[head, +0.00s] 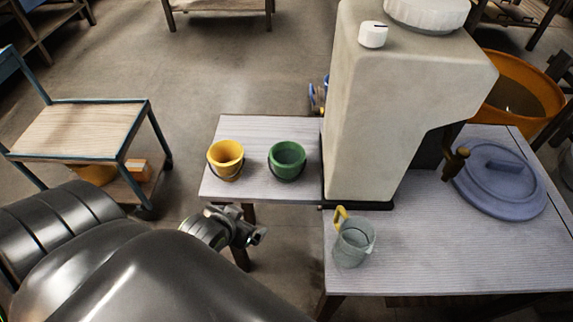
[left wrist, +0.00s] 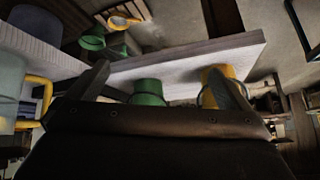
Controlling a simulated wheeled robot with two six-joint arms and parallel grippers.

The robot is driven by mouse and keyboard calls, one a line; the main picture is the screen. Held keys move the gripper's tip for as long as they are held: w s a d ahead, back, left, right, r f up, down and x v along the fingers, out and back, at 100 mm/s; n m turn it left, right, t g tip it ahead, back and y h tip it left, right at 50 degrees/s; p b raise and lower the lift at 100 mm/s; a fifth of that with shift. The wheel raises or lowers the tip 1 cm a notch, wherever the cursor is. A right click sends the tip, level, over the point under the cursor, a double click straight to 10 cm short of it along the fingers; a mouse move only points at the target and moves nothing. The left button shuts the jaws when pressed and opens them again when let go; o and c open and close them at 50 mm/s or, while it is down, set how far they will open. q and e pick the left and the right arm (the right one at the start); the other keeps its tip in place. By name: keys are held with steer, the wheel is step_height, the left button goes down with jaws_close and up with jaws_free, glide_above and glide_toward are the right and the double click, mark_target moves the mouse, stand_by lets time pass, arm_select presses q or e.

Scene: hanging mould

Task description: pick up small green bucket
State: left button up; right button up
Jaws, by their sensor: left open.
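The small green bucket (head: 287,161) stands upright on the small side table (head: 262,130), right of the small yellow bucket (head: 226,158). My left gripper (head: 250,236) is open and empty, in front of and below the table's front edge, left of the green bucket and apart from it. In the left wrist view the green bucket (left wrist: 149,91) shows between the two fingers (left wrist: 167,85), and the yellow bucket (left wrist: 217,84) shows partly behind the right finger. The bucket's lower part is partly hidden there by the gripper body. My right gripper is not in view.
A large beige tank (head: 405,95) stands right of the green bucket. A clear jug (head: 354,243) with a yellow handle and a blue lid (head: 500,180) are on the larger table (head: 440,250). A wooden cart (head: 85,130) stands at left.

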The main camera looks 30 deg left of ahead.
arm_select(q)
steer(key=w+r+t, duration=0.5)
steer(key=w+r, duration=0.3)
glide_toward(293, 150)
steer(key=shift+n, duration=0.3)
steer(key=shift+f+p+x, duration=0.25)
steer(key=shift+p+x, duration=0.55)
steer(key=shift+x, duration=2.1)
steer(key=shift+s, duration=0.1)
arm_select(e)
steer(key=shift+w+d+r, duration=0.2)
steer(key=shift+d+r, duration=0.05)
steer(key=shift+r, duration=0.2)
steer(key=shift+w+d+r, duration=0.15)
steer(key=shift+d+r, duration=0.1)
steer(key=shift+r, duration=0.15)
arm_select(q)
steer(key=c, duration=1.2)
steer(key=shift+r, duration=0.1)
steer(key=shift+c, duration=0.3)
